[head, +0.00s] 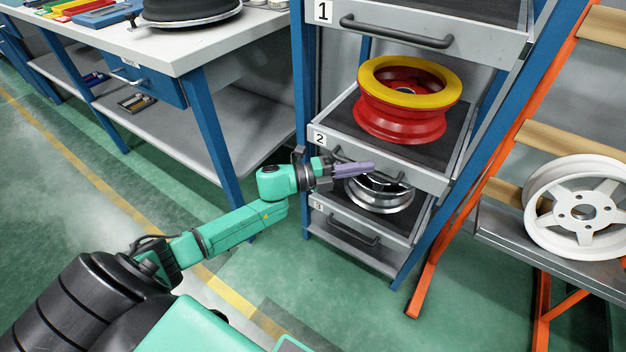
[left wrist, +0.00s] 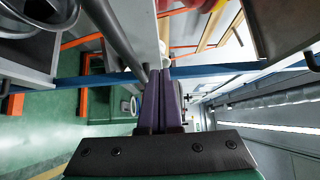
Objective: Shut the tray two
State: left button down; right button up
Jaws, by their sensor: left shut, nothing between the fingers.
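Tray two (head: 430,181) is a grey drawer marked 2 in the middle of the blue rack, with a dark mat and a dark bar handle. It looks at least partly pulled out, but how far is hard to judge. A red wheel rim with a yellow top ring (head: 405,125) lies on it. My left gripper (head: 370,168) is at the tray's front by the handle, its purple fingers together and empty. Contact with the tray is unclear. The fingers (left wrist: 162,75) also show in the left wrist view, beside a dark bar (left wrist: 118,40). My right gripper is out of view.
Tray one (head: 470,45) is above and tray three (head: 352,232) below, holding a silver wheel (head: 380,198). A workbench (head: 175,42) stands left. An orange rack (head: 465,190) with a white wheel (head: 580,208) stands right. Green floor in front is open.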

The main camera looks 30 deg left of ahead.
pick_arm(q)
jog(key=v, duration=0.9)
jog(key=w+a+f+n+t+y, duration=0.2)
jog(key=a+f+n+t+y, duration=0.1)
jog(key=a+f+n+y, duration=0.5)
jog(key=s+f+n+g+y, duration=0.35)
jog(key=s+f+n, duration=0.35)
jog(key=f, duration=0.6)
jog(key=s+f+n+g+y, duration=0.35)
jog(key=s+f+n, duration=0.3)
jog(key=f, duration=0.55)
jog(key=s+d+f+n+g+h+p, duration=0.1)
jog(key=s+d+f+n+g, duration=0.2)
jog(key=s, duration=0.4)
jog(key=s+d+f+n+g+h+p, duration=0.1)
jog(key=s+d+f+n+g, duration=0.2)
jog(key=s, duration=0.4)
jog(key=s+a+r+m+p, duration=0.2)
jog(key=s+r+p, duration=0.8)
jog(key=p, duration=1)
jog(key=shift+s+a+g+y, duration=0.3)
jog(key=shift+s+g, duration=0.1)
jog(key=shift+s, duration=0.45)
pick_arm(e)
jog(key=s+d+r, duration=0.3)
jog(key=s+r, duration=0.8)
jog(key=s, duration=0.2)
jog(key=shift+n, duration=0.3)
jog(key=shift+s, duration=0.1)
